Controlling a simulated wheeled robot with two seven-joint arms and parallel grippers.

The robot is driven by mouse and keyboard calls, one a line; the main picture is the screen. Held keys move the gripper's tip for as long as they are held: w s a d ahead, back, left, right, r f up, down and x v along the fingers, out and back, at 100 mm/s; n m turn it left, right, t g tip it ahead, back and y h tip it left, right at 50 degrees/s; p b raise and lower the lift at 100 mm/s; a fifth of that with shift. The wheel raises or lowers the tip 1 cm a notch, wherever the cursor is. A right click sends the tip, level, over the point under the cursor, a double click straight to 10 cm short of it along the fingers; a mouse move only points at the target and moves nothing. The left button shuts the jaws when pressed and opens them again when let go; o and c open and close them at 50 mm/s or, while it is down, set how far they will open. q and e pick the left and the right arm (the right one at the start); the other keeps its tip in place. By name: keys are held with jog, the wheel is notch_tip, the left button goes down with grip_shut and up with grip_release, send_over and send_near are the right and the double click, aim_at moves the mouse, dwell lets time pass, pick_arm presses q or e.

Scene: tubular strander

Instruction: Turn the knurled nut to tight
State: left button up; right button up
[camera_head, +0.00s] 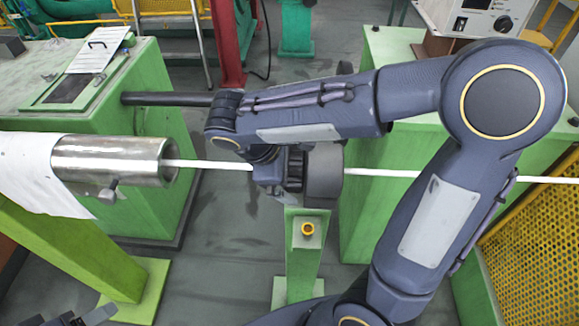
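My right arm reaches across the middle and bends down to its gripper (273,182) at the white rod. The gripper is against the left side of a dark grey round part (324,175) on a green post. A dark ridged piece (295,169) shows between them; it may be the knurled nut, but the wrist hides most of it. I cannot see whether the fingers are shut on it. Dark parts at the bottom left edge look like my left gripper (88,317), mostly cut off and away from the post.
A white rod (385,173) runs from a steel tube (115,160) at left through the round part to the right edge. Green cabinets (150,95) and yellow mesh (535,240) flank the open floor.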

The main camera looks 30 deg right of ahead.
jog(key=c, duration=0.9)
jog(key=shift+f+t+b, duration=0.2)
jog(key=shift+t+b, duration=0.2)
jog(key=shift+b, duration=0.5)
jog(key=shift+r+h, duration=0.1)
jog(key=shift+h, duration=0.3)
jog(key=shift+r, duration=0.15)
jog(key=o, duration=0.9)
jog(key=v, duration=0.8)
jog(key=shift+s, duration=0.1)
